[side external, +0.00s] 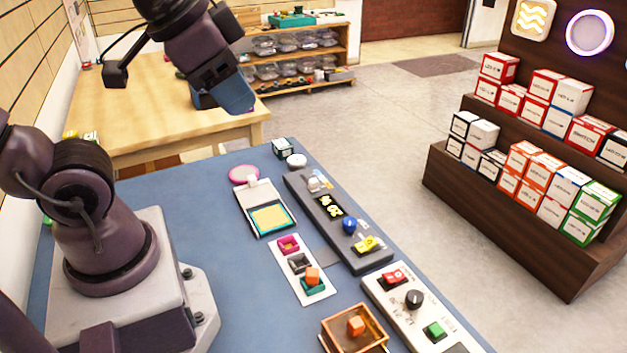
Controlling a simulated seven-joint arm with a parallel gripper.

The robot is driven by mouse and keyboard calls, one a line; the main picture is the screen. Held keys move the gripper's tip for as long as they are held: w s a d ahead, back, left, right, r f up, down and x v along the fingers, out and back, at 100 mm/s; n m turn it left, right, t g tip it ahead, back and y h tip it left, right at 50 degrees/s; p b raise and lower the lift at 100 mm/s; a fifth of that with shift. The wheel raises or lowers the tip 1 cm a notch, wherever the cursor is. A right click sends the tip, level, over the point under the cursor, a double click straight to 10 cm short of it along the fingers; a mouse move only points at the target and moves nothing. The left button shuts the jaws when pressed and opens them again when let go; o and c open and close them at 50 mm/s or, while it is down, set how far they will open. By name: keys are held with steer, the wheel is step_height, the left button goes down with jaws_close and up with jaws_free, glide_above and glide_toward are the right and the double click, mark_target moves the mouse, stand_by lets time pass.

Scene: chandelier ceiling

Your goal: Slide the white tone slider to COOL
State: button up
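A dark grey control panel (300,194) lies on the blue table. At its far end is a small whitish part (316,184), which may be the white tone slider; its exact position and any COOL label are too small to read. Nearer along the panel are a lit display (328,206), a blue knob (349,224) and a yellow part (367,244). My gripper (238,102) hangs at the upper left, well above the table and apart from the panel. Its blue fingers overlap in this view, so their opening is unclear. I see nothing held in it.
A white panel (403,318) with a red switch, black knob and green button lies nearer. A tray with a yellow pad (270,218), colored bins (299,262) and a copper-colored box (332,338) lie left of the panels. Shelves of boxes (548,110) stand right.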

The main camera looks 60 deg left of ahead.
steer(key=w+d+r+m+y, duration=0.1)
steer(key=d+r+m+y, duration=0.3)
steer(key=d+r+m, duration=0.7)
steer(key=w+a+f+n+g+h, duration=0.1)
steer(key=w+a+f+n+h, duration=0.3)
steer(key=w, duration=0.6)
steer(key=n+g, duration=0.5)
steer(key=n, duration=0.3)
glide_above(313, 179)
step_height(313, 179, down, 28)
steer(key=f, duration=0.1)
steer(key=shift+h, duration=0.4)
step_height(313, 179, down, 12)
steer(key=shift+d+f, duration=0.1)
steer(key=shift+d, duration=0.05)
steer(key=shift+c, duration=0.5)
jaws_close()
